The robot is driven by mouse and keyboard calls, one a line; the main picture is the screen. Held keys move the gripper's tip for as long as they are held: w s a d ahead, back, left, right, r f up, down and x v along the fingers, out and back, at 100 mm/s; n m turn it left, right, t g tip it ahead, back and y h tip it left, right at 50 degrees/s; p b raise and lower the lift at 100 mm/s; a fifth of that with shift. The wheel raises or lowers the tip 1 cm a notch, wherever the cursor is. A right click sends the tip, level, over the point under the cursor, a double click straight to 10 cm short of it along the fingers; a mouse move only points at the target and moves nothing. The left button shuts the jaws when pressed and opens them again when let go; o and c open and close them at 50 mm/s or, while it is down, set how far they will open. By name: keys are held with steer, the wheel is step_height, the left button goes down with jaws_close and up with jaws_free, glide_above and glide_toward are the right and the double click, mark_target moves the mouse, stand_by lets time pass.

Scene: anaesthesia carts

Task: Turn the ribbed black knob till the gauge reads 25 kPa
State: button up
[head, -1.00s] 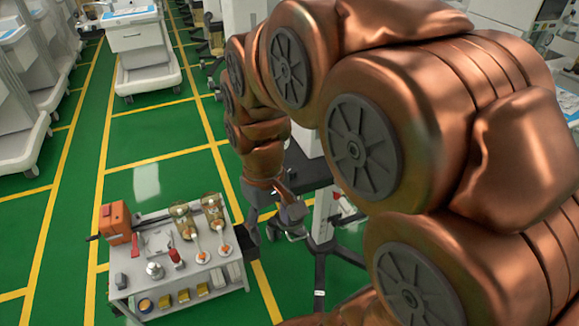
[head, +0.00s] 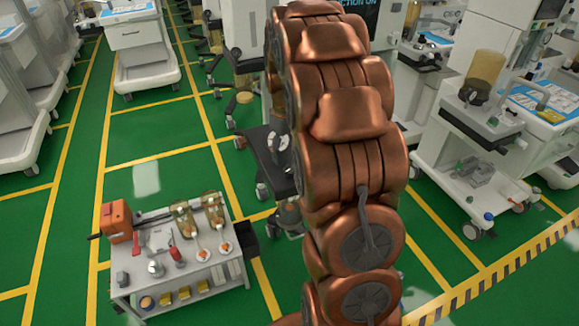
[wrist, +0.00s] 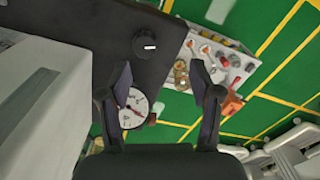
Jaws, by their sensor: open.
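The black knob (wrist: 147,43) with a white mark is on a dark panel (wrist: 95,28) in the wrist view; its ribs are too small to make out. A round white gauge (wrist: 133,109) with a red area near its centre sits lower on the panel, partly behind my left finger; its reading is too small to tell. My gripper (wrist: 160,78) is open and empty. Its fingers stand apart, with the knob above and slightly left of the space between them, not between the tips.
A white cart (head: 205,272) with an orange box (head: 117,222) and bottles stands at the lower left. White medical carts stand at the back left (head: 135,38) and at the right (head: 465,150).

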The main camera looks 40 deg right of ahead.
mark_target(290, 168)
steer(key=shift+w+d+f, duration=0.3)
steer(key=shift+d, duration=0.25)
steer(key=shift+w+d+f, duration=0.25)
steer(key=shift+d+f, duration=0.05)
steer(key=shift+d, duration=0.2)
steer(key=shift+f+p, duration=1.2)
steer(key=shift+f, duration=2.6)
steer(key=c, duration=1.1)
steer(key=shift+f+b, duration=0.1)
steer(key=shift+b, duration=0.2)
steer(key=shift+c, duration=0.2)
